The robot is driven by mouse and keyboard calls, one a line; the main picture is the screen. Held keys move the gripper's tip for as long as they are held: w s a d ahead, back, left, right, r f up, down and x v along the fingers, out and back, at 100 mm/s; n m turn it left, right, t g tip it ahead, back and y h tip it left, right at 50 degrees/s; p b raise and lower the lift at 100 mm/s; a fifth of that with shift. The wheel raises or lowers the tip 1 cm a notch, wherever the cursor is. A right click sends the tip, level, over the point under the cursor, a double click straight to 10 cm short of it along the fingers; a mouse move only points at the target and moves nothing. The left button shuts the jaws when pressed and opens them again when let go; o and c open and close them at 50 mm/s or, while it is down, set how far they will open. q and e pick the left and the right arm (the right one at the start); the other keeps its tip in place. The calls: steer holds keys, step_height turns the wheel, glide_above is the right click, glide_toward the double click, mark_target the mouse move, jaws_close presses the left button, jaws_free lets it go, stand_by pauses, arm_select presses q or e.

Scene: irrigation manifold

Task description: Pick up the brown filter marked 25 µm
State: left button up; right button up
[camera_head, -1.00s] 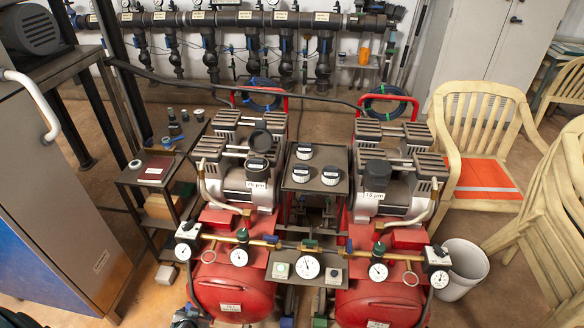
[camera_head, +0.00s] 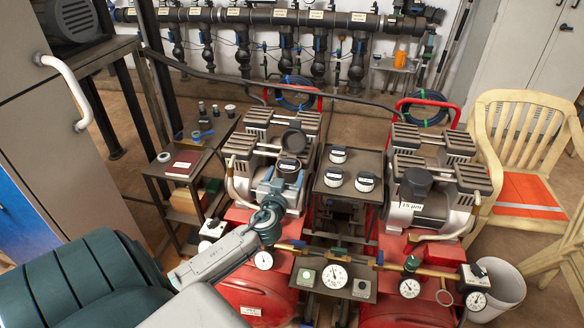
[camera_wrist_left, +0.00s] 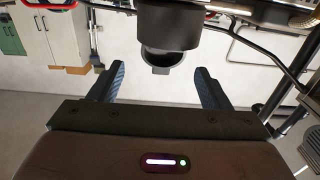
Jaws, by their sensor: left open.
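A dark filter housing (camera_head: 289,163) stands on the left compressor; it looks nearly black, not clearly brown. The 25 µm label is hidden behind my left gripper (camera_head: 283,180). The gripper is open, just in front of the housing. In the left wrist view, a dark cylinder (camera_wrist_left: 168,30) with a cup-like part (camera_wrist_left: 160,62) below it shows ahead, between and beyond the open fingers (camera_wrist_left: 160,88). Nothing is held. A similar dark housing (camera_head: 415,181) with a 15 µm label stands on the right compressor. My right gripper is not in view.
Several pale-topped round caps (camera_head: 338,155) stand on the middle stand between the compressors. A brass pipe with gauges (camera_head: 335,275) runs across the front. A dark side shelf (camera_head: 183,163) stands left; a plastic chair (camera_head: 525,150) and a white bucket (camera_head: 497,290) stand right.

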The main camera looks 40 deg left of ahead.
mark_target(288, 162)
arm_select(q)
steer(key=x, duration=0.2)
steer(key=p+x, duration=0.1)
steer(key=x, duration=0.2)
steer(key=shift+s+a+f+p, duration=0.2)
steer(key=shift+a+p, duration=0.1)
steer(key=shift+a, duration=0.1)
steer(key=shift+w+a+f, duration=0.1)
steer(key=shift+w+a, duration=0.15)
steer(key=shift+w, duration=0.25)
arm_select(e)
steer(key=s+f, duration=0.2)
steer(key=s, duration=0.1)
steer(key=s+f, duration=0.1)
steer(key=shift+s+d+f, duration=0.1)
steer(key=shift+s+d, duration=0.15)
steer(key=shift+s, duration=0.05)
arm_select(q)
steer(key=shift+c, duration=0.4)
steer(key=c, duration=1)
